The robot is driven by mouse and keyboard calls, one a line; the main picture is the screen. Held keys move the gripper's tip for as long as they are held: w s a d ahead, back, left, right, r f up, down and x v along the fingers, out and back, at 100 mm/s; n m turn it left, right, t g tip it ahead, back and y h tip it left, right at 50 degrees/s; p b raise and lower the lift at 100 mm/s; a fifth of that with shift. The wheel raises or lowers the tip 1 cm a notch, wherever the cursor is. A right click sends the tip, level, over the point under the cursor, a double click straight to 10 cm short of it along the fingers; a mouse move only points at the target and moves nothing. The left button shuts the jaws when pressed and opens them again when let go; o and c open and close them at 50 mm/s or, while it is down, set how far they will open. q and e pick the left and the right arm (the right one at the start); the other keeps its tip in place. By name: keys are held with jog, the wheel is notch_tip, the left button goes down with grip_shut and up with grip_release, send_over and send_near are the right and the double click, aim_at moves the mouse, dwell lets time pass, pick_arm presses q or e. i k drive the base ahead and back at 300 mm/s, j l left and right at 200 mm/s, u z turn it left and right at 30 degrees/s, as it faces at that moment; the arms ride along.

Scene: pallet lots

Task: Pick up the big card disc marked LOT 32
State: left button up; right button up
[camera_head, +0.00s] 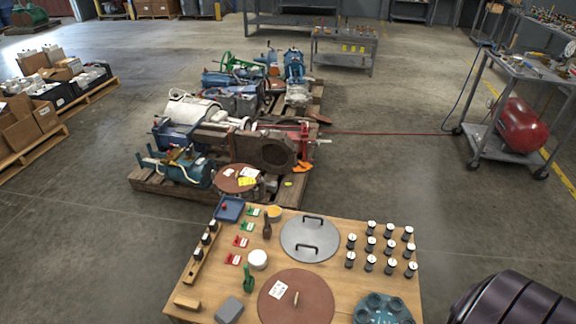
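A large brown disc (312,301) lies flat on the near part of the wooden table (345,268). A second brown disc (232,184) with white papers lies on the near edge of the machine pallet. The writing on both is too small to read, so I cannot tell which is marked LOT 32. Neither of my grippers shows in this view.
Beside the near disc are a grey round plate with two handles (310,240), a blue-grey round holder (383,309), a grey block (229,310) and a green-handled tool (249,280). Several black-and-white cylinders (370,245) stand at right. A dark ribbed object (515,300) fills the lower right corner.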

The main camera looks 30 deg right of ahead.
aim_at(290, 296)
jog(key=z, duration=1.05)
